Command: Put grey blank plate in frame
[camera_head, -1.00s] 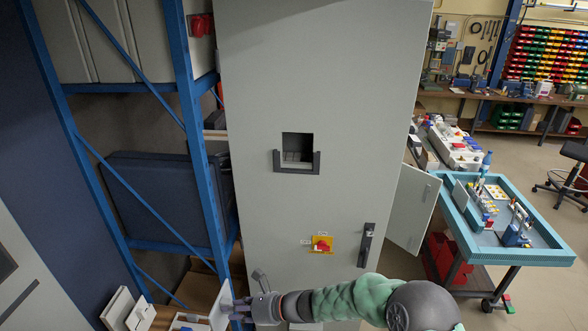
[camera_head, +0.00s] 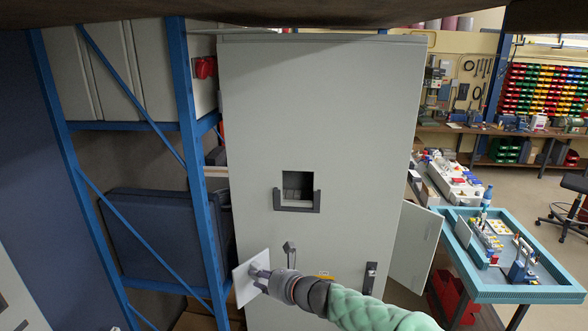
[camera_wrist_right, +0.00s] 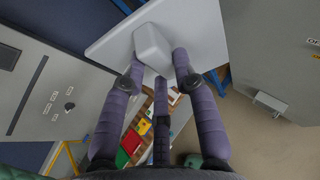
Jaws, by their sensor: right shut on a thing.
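A pale grey square plate (camera_head: 244,282) is held in my right gripper (camera_head: 260,275), in front of the lower left part of a tall grey cabinet. In the right wrist view the plate (camera_wrist_right: 195,22) is tilted and has a blocky knob (camera_wrist_right: 152,48) on its face. The purple-grey fingers of my right gripper (camera_wrist_right: 160,68) close around this knob. A dark U-shaped frame (camera_head: 297,206) is fixed around a square opening in the cabinet door, above and right of the plate and apart from it. My left gripper is not in view.
The grey cabinet (camera_head: 350,110) has a dark handle (camera_head: 370,280) at its lower right. A blue rack (camera_head: 190,150) stands close on its left. A small side door (camera_head: 414,245) stands open on the right, near a turquoise-edged trolley (camera_head: 500,295).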

